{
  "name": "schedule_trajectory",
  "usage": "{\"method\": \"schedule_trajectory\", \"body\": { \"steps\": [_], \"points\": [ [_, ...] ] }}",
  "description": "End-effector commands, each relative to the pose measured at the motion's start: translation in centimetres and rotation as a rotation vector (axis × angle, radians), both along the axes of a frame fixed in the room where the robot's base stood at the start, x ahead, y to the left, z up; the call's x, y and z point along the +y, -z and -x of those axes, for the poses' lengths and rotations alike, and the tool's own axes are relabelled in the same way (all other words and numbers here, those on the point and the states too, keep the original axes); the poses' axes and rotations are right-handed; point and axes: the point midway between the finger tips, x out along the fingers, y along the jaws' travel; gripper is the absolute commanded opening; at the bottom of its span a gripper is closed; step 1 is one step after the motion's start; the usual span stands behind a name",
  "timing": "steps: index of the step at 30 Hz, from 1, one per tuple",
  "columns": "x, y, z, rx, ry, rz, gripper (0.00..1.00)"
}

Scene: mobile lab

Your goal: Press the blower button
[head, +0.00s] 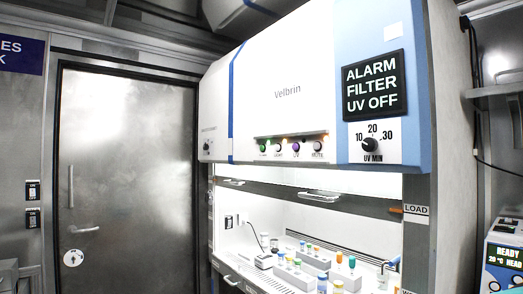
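A white and blue safety cabinet (270,80) marked "Velbrin" fills the middle and right of the head view. A short row of round buttons sits low on its front panel. The leftmost button (262,147) shows green; its label is too small to read for sure, so I cannot confirm that it is the blower button. To its right are an amber button (278,147), a purple button (295,147) labelled "UV", and a reddish button (317,146) that seems labelled "MUTE". My gripper is not in view.
A dark display (375,86) reads "ALARM FILTER UV OFF", above a UV minutes dial (371,145). Below, the raised sash opens on racks of vials (300,275). A closed metal door (125,170) stands left. A device (503,255) reading "READY" stands at far right.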

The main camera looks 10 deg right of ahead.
Motion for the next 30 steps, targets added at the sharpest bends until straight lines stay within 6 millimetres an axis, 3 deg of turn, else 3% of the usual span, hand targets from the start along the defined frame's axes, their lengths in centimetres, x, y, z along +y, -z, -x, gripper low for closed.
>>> {"method": "schedule_trajectory", "body": {
  "steps": [1,8,30],
  "points": [
    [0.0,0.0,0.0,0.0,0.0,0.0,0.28],
    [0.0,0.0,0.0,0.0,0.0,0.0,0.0],
    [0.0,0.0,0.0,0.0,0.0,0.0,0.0]
  ]
}}
